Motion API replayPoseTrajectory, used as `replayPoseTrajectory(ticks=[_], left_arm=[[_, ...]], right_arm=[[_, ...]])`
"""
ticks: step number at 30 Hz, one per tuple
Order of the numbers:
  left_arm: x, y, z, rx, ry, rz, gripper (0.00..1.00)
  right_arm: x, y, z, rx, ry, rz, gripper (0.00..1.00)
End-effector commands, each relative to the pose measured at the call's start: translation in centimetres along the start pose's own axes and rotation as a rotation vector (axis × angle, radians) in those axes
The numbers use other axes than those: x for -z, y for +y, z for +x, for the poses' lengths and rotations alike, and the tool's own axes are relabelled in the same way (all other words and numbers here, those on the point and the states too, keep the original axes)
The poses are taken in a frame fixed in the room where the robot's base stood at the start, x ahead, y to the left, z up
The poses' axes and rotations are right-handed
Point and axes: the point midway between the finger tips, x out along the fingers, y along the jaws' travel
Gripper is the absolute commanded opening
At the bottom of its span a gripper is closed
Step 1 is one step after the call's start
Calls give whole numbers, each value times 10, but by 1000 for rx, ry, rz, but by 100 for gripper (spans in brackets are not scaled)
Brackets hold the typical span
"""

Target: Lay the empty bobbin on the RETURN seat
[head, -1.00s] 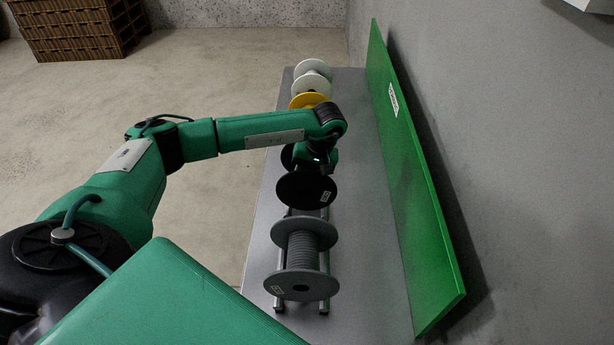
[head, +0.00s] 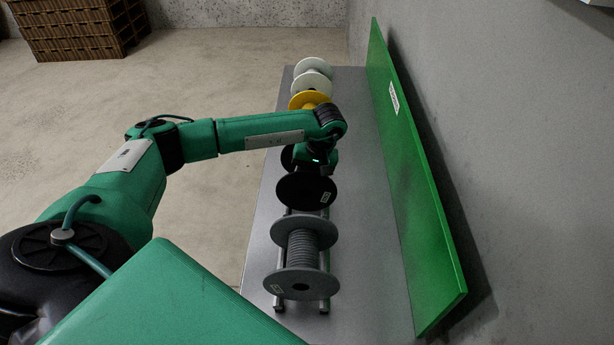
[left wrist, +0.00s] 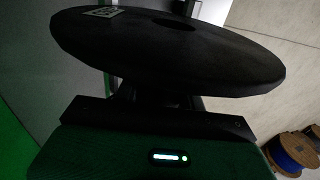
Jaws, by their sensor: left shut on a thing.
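The black bobbin (head: 305,192) is over the rack between the grey spool and the yellow spool in the head view, its round flanges upright. My left gripper (head: 316,166) comes down on it from above and is shut on its middle, between the flanges. In the left wrist view one black flange (left wrist: 170,50) with a small label fills the upper part, close to the gripper. The fingertips are mostly hidden, and I cannot tell whether the bobbin touches the rails. No seat marked RETURN is legible. My right gripper is out of view.
A grey spool (head: 301,285) sits on the rack rails in front. Yellow (head: 309,98) and white (head: 313,67) spools stand behind. A green board (head: 410,170) with a small sign rises along the right of the grey table (head: 375,200). A blue cable reel (left wrist: 296,150) is at lower right.

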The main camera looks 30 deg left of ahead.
Motion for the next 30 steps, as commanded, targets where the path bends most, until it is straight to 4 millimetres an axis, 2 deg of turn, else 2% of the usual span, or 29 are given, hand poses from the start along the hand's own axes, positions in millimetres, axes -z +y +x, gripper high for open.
replayPoseTrajectory(ticks=[13, 14, 17, 26, 30], left_arm=[[0, 1, 2, -1, 1, 0, 4], [0, 1, 2, -1, 1, 0, 46], [0, 1, 3, -1, 1, 0, 65], [0, 1, 4, 0, -1, 0, 65], [0, 1, 4, 0, 0, 0, 65]], right_arm=[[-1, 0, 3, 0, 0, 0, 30], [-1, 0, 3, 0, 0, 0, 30], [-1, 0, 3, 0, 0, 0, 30], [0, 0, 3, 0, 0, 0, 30], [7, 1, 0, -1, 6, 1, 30]])
